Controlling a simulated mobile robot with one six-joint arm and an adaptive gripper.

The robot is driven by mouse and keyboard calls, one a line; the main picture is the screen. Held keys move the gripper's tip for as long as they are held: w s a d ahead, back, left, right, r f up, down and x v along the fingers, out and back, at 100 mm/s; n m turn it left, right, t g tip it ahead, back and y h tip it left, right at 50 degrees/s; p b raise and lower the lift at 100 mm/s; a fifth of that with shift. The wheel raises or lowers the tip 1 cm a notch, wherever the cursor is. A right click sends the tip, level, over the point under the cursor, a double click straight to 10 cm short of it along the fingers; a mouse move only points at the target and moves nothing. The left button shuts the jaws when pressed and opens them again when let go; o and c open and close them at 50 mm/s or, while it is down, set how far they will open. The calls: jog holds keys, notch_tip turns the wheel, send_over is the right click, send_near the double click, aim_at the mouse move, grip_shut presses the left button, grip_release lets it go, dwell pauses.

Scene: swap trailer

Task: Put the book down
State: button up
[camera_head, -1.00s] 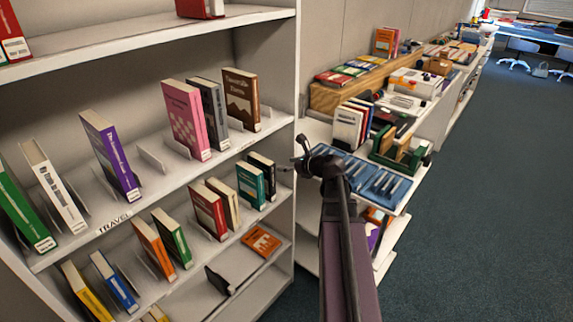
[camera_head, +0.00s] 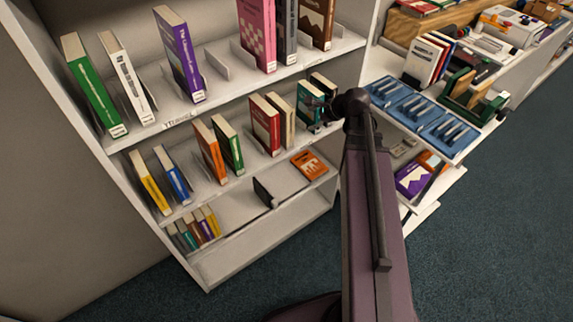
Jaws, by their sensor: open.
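My arm reaches up from the bottom, and my gripper (camera_head: 316,127) is at the right end of the middle shelf. It is small and partly hidden by my own wrist, but looks open with no book in it. A teal book (camera_head: 308,103) and a black book (camera_head: 323,84) stand upright on that shelf close to my gripper; I cannot tell whether it touches either. An orange book (camera_head: 309,164) lies flat on the shelf below. The frames do not show which book the task means.
The white bookcase (camera_head: 255,243) holds several upright books, including a green book (camera_head: 93,85) and a purple book (camera_head: 180,54). To the right is a white cart (camera_head: 452,152) with blue trays (camera_head: 414,107). The lower shelf has bare room. Dark carpet (camera_head: 500,230) is clear at right.

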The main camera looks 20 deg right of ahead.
jog(key=s+a+f+n+g+h, duration=0.2)
jog(key=s+a+n, duration=0.4)
jog(key=n, duration=0.4)
jog(key=s+a+f+n+g+h, duration=0.3)
jog(key=s+a+n+g, duration=0.2)
jog(key=n, duration=0.4)
jog(key=shift+s+a+f+n, duration=0.25)
jog(key=shift+s+a+n, duration=0.15)
jog(key=shift+s+a, duration=0.5)
jog(key=shift+w, duration=0.1)
notch_tip(320, 180, up, 10)
jog(key=p, duration=0.9)
jog(key=shift+f+p, duration=0.15)
jog(key=shift+p, duration=0.2)
